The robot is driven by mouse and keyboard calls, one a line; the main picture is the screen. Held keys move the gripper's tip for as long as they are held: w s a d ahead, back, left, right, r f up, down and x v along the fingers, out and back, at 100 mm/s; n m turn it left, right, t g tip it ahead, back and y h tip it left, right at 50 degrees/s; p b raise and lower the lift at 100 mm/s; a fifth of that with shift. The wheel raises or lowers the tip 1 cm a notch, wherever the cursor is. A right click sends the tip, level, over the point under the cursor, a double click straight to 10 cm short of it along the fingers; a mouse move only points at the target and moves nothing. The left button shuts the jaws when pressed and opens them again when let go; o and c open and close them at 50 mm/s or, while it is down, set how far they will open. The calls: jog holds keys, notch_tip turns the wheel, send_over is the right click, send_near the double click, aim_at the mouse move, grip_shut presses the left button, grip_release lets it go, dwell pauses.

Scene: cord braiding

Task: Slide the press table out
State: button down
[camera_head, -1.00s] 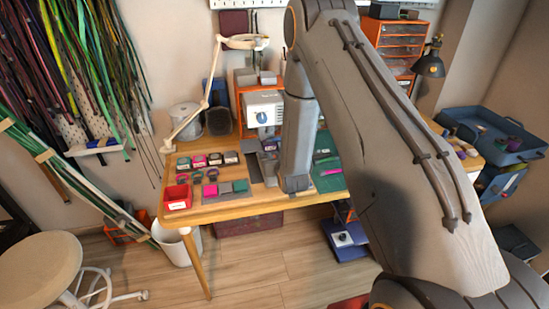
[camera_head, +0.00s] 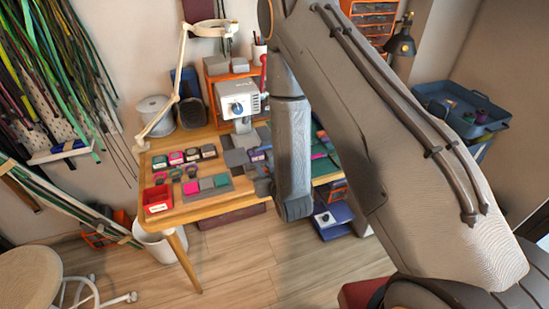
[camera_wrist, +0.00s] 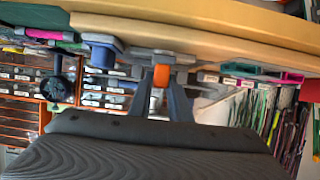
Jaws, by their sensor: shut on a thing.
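My gripper (camera_wrist: 161,78) is shut on an orange piece, seemingly a handle (camera_wrist: 161,75), below grey plates at the desk's edge in the wrist view. In the head view my forearm hides the fingers and the held part. How far the press table is out cannot be told.
A red bin (camera_head: 157,199), labelled spools and a grey tray with coloured squares (camera_head: 208,188) stand on the desk's left part. A white bin (camera_head: 164,247) is under its corner. A stool (camera_head: 28,277) is at left. The floor in front is clear.

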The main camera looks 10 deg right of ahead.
jog(key=shift+s+d, duration=0.1)
jog(key=shift+s, duration=0.3)
jog(key=c, duration=1.6)
grip_release()
jog(key=shift+c, duration=0.2)
jog(key=b+v, duration=0.2)
jog(key=v, duration=0.6)
jog(key=shift+w+f, duration=0.1)
